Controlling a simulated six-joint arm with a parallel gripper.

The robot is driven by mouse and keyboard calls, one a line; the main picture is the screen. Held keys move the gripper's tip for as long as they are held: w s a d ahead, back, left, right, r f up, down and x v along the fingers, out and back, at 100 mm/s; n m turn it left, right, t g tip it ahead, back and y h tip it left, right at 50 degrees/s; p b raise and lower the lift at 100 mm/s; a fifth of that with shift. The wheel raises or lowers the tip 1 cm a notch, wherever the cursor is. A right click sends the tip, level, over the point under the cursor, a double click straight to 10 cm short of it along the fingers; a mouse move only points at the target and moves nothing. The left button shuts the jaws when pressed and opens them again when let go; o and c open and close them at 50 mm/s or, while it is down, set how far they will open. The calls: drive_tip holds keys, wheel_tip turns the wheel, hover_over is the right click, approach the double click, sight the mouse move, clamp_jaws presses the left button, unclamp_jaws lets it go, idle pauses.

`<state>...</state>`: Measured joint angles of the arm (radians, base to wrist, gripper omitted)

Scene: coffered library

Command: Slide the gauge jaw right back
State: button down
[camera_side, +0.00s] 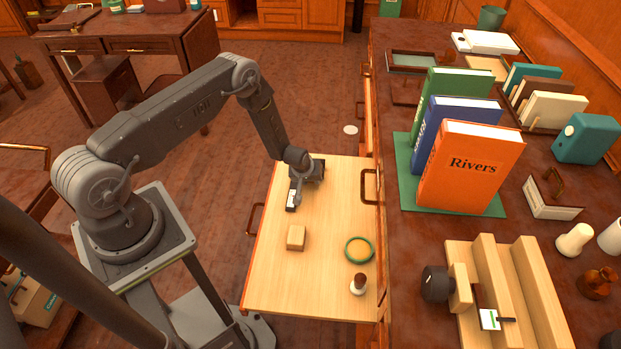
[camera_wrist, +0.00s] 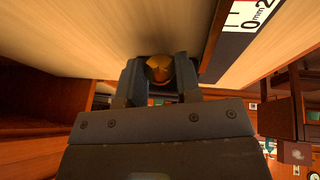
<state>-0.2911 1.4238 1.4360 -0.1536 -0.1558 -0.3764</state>
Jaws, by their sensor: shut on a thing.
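My gripper (camera_wrist: 159,92) is shut on a round brass knob (camera_wrist: 159,68), which shows between its two fingers in the wrist view. I take the knob to be on the gauge jaw; the jaw's body is hidden. In the side view, my gripper (camera_side: 308,173) is low over the far left part of a pale wooden pull-out board (camera_side: 320,225). A dark and white gauge strip (camera_side: 292,200) shows just in front of it.
On the board are a wooden block (camera_side: 296,238), a green-rimmed round dish (camera_side: 359,250) and a small brown-and-white object (camera_side: 358,285). The desk at right holds upright books (camera_side: 470,165) and a wooden grooved block (camera_side: 540,290).

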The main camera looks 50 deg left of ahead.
sight(312, 192)
drive_tip(key=shift+s+d, duration=1.45)
drive_tip(key=shift+d, duration=0.05)
drive_tip(key=c, duration=0.8)
unclamp_jaws()
drive_tip(key=v, duration=1.3)
drive_tip(key=shift+s+r, duration=0.2)
drive_tip(key=shift+r, duration=0.15)
